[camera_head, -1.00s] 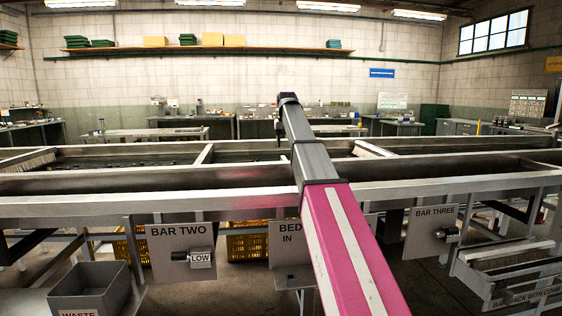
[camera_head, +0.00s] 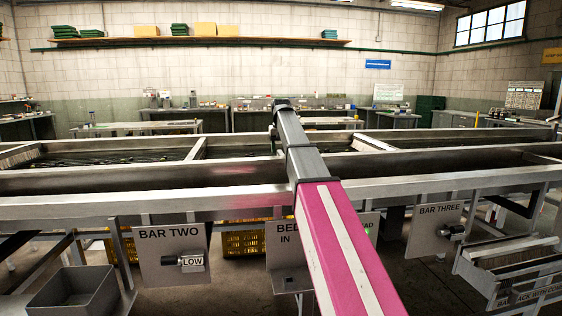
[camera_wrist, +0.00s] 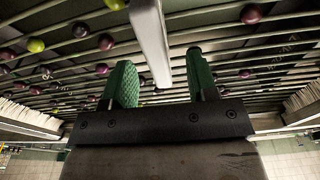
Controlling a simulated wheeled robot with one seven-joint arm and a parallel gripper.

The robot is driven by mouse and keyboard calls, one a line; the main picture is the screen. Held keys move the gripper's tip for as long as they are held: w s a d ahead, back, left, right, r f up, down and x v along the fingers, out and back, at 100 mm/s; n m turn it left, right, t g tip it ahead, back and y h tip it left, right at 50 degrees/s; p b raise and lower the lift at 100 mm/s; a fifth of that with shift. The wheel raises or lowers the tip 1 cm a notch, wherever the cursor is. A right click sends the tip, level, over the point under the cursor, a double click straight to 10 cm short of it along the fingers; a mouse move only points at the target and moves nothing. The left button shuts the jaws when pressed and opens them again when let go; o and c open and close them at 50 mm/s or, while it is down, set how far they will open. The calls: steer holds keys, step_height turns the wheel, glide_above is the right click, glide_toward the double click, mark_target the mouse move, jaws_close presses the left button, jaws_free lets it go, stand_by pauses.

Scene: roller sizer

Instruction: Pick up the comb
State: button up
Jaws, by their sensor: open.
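I cannot make out a comb for certain. In the head view a rack (camera_head: 520,282) at the lower right has a partly readable label that mentions a comb. A pale strip (camera_head: 500,248) lies along its top, and I cannot tell if that is the comb. My gripper (camera_wrist: 160,58) is open in the wrist view, with its two green fingers apart and nothing held. It is over the sizer's bars, and a metal crossbar (camera_wrist: 150,35) shows between and beyond the fingers. In the head view my arm reaches out across the sizer, far from the rack.
The sizer's metal frame (camera_head: 90,207) spans the view. Small red and green fruit (camera_wrist: 106,42) lie on its bars. White bristles (camera_wrist: 30,117) line its sides. Panels marked BAR TWO (camera_head: 170,258) and BAR THREE (camera_head: 434,230) hang in front. A grey bin (camera_head: 75,292) stands lower left.

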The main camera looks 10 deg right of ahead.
mark_target(281, 152)
steer(key=shift+w+d+f, duration=0.15)
steer(key=shift+f, duration=2.05)
steer(key=shift+f, duration=0.25)
jaws_close()
